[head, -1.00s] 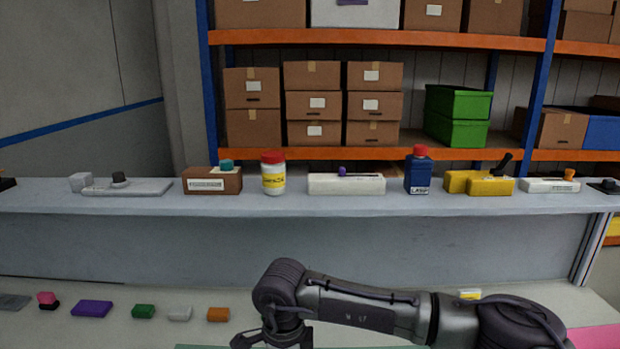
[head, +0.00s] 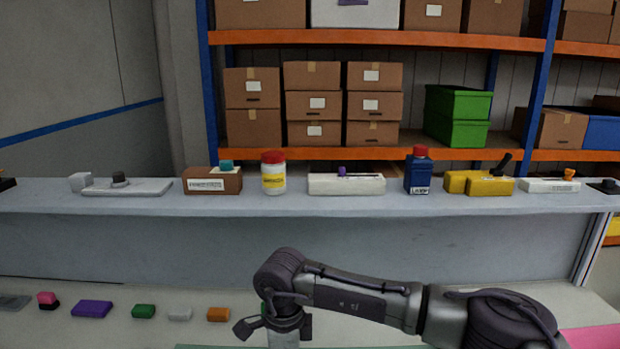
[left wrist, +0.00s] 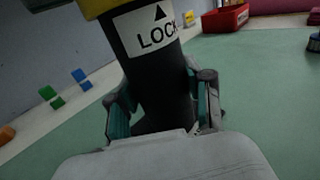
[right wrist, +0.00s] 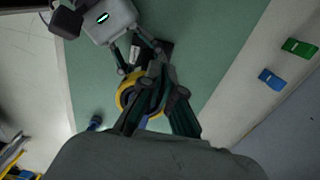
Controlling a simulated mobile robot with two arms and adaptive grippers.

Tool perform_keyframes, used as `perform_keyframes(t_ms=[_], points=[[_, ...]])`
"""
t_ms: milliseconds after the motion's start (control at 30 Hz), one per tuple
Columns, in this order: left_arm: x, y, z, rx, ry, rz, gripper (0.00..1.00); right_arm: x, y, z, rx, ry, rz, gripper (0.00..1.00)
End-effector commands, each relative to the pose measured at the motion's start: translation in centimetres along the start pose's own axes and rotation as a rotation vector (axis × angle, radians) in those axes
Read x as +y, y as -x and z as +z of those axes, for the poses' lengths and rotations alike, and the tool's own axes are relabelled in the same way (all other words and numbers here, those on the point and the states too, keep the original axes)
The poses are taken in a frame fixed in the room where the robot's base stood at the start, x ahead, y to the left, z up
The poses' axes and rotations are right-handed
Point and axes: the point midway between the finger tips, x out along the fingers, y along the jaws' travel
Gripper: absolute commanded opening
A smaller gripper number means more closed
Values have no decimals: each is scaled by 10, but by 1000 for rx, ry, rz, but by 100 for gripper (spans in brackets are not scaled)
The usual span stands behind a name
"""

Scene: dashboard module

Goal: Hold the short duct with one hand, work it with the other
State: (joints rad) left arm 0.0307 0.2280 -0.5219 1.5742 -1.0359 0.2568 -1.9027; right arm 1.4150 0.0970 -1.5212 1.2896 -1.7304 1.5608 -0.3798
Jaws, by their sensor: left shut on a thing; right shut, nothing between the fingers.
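The short duct (left wrist: 155,70) is a black tube with a white "LOCK" arrow label and a yellow collar (left wrist: 103,7) at its top. My left gripper (left wrist: 160,115) is shut around its black body in the left wrist view. In the right wrist view my left gripper (right wrist: 138,58) also shows beside the dark duct, and the yellow collar (right wrist: 124,98) faces the camera as a ring. My right gripper (right wrist: 155,88) is over this ring, its fingers hiding part of it. They are shut with nothing between them; contact with the collar cannot be told. The duct is hidden in the head view.
A green mat (left wrist: 265,85) covers the work area. Several small blocks, such as a purple one (head: 92,308) and an orange one (head: 218,314), lie at the bench's back left. A raised shelf (head: 290,203) holds bottles and boxes.

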Motion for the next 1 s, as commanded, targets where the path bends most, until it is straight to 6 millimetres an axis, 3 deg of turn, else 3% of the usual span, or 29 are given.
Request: perform_keyframes(t_ms=[1000], points=[[1,1,-1,3,2,3,0,-11,0,-2,5,-1,0,0]])
